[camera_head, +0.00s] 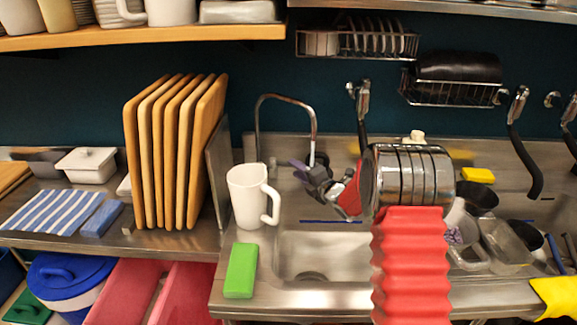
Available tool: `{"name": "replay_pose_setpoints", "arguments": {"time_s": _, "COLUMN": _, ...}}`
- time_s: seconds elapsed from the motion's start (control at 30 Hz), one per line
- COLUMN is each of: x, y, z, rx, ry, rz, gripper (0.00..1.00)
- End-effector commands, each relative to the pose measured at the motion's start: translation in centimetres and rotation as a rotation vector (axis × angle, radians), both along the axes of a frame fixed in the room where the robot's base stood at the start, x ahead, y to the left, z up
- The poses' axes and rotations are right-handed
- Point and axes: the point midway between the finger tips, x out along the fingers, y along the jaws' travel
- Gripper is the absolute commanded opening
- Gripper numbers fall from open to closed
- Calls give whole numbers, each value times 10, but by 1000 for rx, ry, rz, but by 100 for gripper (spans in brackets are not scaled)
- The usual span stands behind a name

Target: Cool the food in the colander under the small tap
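A thin curved metal tap (286,97) rises at the back of the sink, left of my arm, with its spout end hanging above the basin's back edge. My gripper (308,174) is just below that spout, in front of it or under it. Its dark, purplish fingers are small and overlap with my red and grey wrist, so I cannot tell whether they are open or shut. I cannot make out a colander or any food for certain. My red arm hides part of the sink's right side.
A white jug (248,196) stands left of the basin (325,252), with a green sponge (240,270) in front. Upright wooden boards (172,150) stand further left. Bowls and a clear tub (507,246) crowd the right. Black-hosed taps (523,150) hang behind.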

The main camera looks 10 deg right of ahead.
Motion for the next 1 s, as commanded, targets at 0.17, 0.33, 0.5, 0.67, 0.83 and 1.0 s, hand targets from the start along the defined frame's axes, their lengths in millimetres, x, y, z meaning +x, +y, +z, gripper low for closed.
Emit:
{"name": "replay_pose_setpoints", "arguments": {"time_s": 0.17, "x": 23, "y": 11, "z": -3, "rx": 0, "ry": -1, "rz": 1, "gripper": 34}}
{"name": "replay_pose_setpoints", "arguments": {"time_s": 0.33, "x": 39, "y": 18, "z": -5, "rx": 0, "ry": -1, "rz": 1, "gripper": 34}}
{"name": "replay_pose_setpoints", "arguments": {"time_s": 0.5, "x": 46, "y": 21, "z": -6, "rx": 1, "ry": 0, "rz": 0, "gripper": 34}}
{"name": "replay_pose_setpoints", "arguments": {"time_s": 0.67, "x": 47, "y": 21, "z": -6, "rx": 1, "ry": 0, "rz": 0, "gripper": 34}}
{"name": "replay_pose_setpoints", "arguments": {"time_s": 0.83, "x": 47, "y": 21, "z": -6, "rx": 1, "ry": 0, "rz": 0, "gripper": 30}}
{"name": "replay_pose_setpoints", "arguments": {"time_s": 1.0, "x": 47, "y": 21, "z": -6, "rx": 1, "ry": 0, "rz": 1, "gripper": 18}}
